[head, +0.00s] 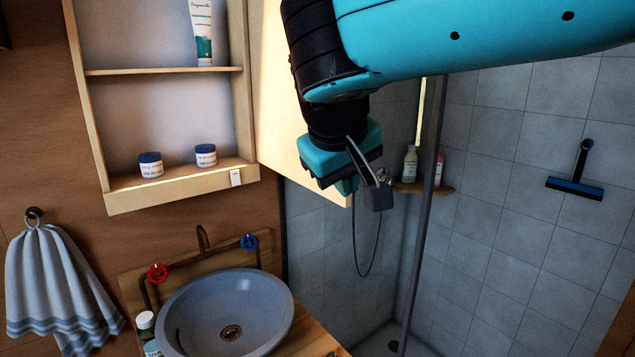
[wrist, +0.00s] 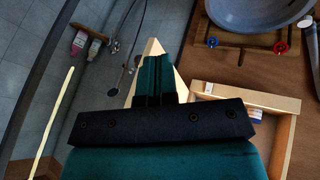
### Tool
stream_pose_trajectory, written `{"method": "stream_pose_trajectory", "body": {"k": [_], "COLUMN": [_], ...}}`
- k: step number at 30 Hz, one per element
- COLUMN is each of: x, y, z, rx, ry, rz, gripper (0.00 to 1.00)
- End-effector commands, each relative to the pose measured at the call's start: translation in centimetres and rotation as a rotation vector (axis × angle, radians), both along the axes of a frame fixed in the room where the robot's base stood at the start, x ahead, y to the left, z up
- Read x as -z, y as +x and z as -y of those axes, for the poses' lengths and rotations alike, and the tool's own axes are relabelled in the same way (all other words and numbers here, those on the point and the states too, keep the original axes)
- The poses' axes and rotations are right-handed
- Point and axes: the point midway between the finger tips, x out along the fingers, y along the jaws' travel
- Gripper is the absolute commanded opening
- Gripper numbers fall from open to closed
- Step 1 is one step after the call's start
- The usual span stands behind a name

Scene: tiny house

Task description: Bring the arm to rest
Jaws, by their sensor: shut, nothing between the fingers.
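My arm reaches in from the upper right of the head view, with a black wrist and a teal gripper (head: 347,187). The gripper hangs in front of the open door (head: 279,110) of the wall cabinet and overlaps the shower behind it. In the wrist view my gripper (wrist: 155,62) shows its two teal fingers together, with nothing between them. The pale cabinet door (wrist: 152,47) shows behind the fingers there. I cannot tell the distance between the fingers and the door.
The wall cabinet (head: 175,190) holds two small jars (head: 151,165) (head: 206,156) and a tube (head: 202,35). Below it are a grey basin (head: 272,318), a red tap handle (head: 157,273) and a blue one (head: 249,242). A towel (head: 58,280) hangs left. A shower frame (head: 425,220) stands right.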

Motion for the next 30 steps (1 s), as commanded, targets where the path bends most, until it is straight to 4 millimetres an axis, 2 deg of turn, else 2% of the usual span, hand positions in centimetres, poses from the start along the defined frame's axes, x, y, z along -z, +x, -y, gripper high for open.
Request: {"method": "stream_pose_trajectory", "body": {"k": [1,4,6,8,9,12,15,18,20,30], "x": [2.1,5.9,8.6,10.7,12.0,14.2,15.4,15.9,16.0,15.9], "y": [-0.6,-3.6,-6.9,-10.2,-12.5,-17.6,-21.2,-23.0,-23.5,-23.5], "z": [3.0,7.2,9.4,10.7,11.3,11.9,11.9,11.7,11.6,11.6], "rx": [-0.017,-0.075,-0.109,-0.132,-0.145,-0.168,-0.183,-0.191,-0.194,-0.197], "ry": [0.021,0.088,0.152,0.216,0.259,0.359,0.431,0.470,0.480,0.479], "rz": [-0.042,-0.145,-0.224,-0.290,-0.334,-0.420,-0.478,-0.508,-0.516,-0.519], "gripper": [0.00,0.00,0.00,0.00,0.00,0.00,0.00,0.00,0.00,0.00]}}
